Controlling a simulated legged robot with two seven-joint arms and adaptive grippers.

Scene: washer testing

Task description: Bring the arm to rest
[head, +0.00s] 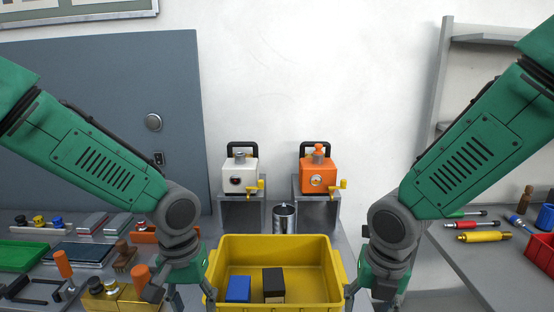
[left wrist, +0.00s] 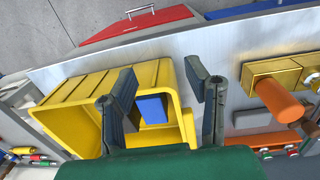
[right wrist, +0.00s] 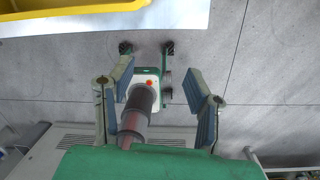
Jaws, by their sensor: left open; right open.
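Both my green arms reach down on either side of a yellow bin (head: 318,262). My left gripper (head: 186,301) is low by the bin's left side, partly cut off by the picture edge. In the left wrist view its fingers (left wrist: 162,92) are spread and empty, with the bin (left wrist: 85,88) behind them. My right gripper (head: 366,299) is low by the bin's right side. In the right wrist view its fingers (right wrist: 158,95) are spread and empty above the grey floor, and part of my own body shows between them.
The bin holds a blue block (head: 238,289) and a black-topped block (head: 273,284). Behind it stand a metal cup (head: 284,220), a white device (head: 240,176) and an orange device (head: 318,178) on stands. Tools crowd the left; a side table (head: 470,262) stands right.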

